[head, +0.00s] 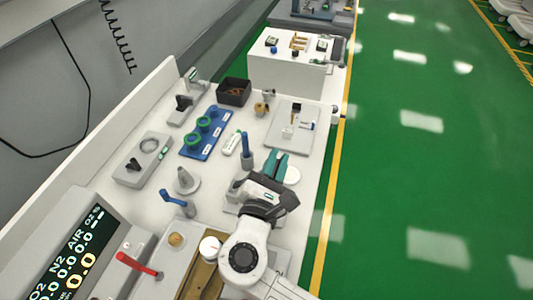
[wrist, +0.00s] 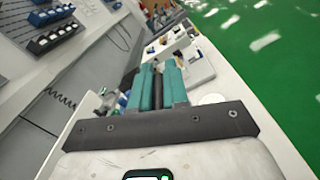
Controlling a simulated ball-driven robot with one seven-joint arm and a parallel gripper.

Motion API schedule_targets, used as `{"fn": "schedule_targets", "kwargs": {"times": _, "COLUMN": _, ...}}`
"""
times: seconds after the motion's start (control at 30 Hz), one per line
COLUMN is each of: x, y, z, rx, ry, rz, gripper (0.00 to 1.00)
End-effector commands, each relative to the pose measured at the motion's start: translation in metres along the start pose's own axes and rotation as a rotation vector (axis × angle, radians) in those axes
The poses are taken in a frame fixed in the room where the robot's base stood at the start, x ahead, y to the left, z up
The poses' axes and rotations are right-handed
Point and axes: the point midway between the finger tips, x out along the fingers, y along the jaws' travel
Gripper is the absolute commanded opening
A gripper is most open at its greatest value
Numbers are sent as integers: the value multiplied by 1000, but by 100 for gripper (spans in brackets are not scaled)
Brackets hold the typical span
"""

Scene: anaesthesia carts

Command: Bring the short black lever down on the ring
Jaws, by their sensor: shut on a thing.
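A short black lever (head: 133,164) stands on a grey block (head: 125,178), beside a round ring (head: 149,146) on its top. The lever appears raised and apart from the ring. My gripper (head: 282,163) is well to the right of this block, low over the cart top near its right edge. Its teal fingers are shut on a dark bar (wrist: 157,82), seen between them in the wrist view. I cannot tell what the bar belongs to; the gripper hides most of it in the head view.
A blue upright handle (head: 247,143) stands just left of my gripper. Another black lever (head: 184,102) stands farther back. Green floor is clear at right.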

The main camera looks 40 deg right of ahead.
Motion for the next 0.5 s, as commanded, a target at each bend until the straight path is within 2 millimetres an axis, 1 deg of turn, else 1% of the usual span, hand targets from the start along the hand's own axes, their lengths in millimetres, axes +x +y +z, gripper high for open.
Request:
{"fn": "schedule_targets", "kwargs": {"times": 0.23, "x": 0, "y": 0, "z": 0, "rx": -2, "ry": -1, "rz": 0, "gripper": 0}}
{"fn": "schedule_targets", "kwargs": {"times": 0.27, "x": 0, "y": 0, "z": 0, "rx": -2, "ry": -1, "rz": 0, "gripper": 15}}
{"fn": "schedule_targets", "kwargs": {"times": 0.5, "x": 0, "y": 0, "z": 0, "rx": -3, "ry": 0, "rz": -1, "gripper": 38}}
